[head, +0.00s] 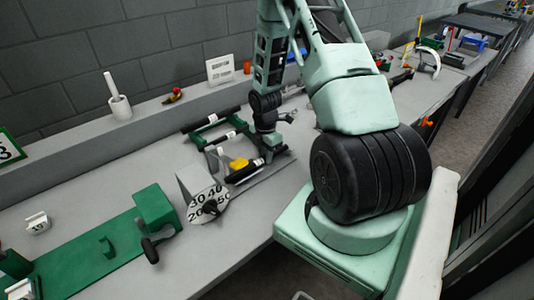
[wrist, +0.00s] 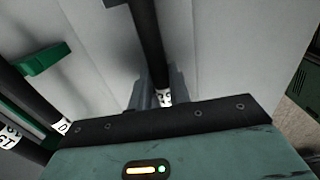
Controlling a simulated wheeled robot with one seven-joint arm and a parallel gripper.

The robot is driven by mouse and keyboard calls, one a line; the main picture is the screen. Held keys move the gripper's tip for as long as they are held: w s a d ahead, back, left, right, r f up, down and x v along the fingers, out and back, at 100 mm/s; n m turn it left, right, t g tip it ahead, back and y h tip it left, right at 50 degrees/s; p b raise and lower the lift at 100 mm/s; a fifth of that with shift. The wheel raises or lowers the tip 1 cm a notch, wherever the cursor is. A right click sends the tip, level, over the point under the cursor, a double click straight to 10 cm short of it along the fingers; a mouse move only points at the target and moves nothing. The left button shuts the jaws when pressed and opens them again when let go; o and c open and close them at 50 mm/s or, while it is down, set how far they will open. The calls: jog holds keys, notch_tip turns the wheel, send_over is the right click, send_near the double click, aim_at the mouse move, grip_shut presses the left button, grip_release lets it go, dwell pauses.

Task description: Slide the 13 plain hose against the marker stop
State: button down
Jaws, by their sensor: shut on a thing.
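My gripper (head: 268,140) is low over the bench beside the hose racks. In the wrist view its grey fingers (wrist: 145,95) are shut on a black hose (wrist: 149,40) with a white label near the fingers. The label is too small to read for sure, so I cannot confirm it is the 13 plain hose. The hose runs away from the fingers toward the top of the picture. A yellow block (head: 238,164) sits by another labelled black hose (head: 245,171) just left of my gripper; I cannot tell whether it is the marker stop.
A green rack (head: 205,143) holds black hoses behind. A numbered dial (head: 209,203) stands in front left, beside a green crimper bench fixture (head: 157,207). The front bench edge is close.

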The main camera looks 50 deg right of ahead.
jog(key=shift+w+a, duration=0.15)
jog(key=shift+a, duration=0.45)
jog(key=shift+w+a, duration=0.15)
jog(key=shift+a, duration=0.4)
jog(key=c, duration=1.2)
grip_release()
jog(key=shift+c, duration=0.2)
jog(key=shift+r, duration=0.15)
notch_tip(320, 180, up, 17)
jog(key=shift+b, duration=0.3)
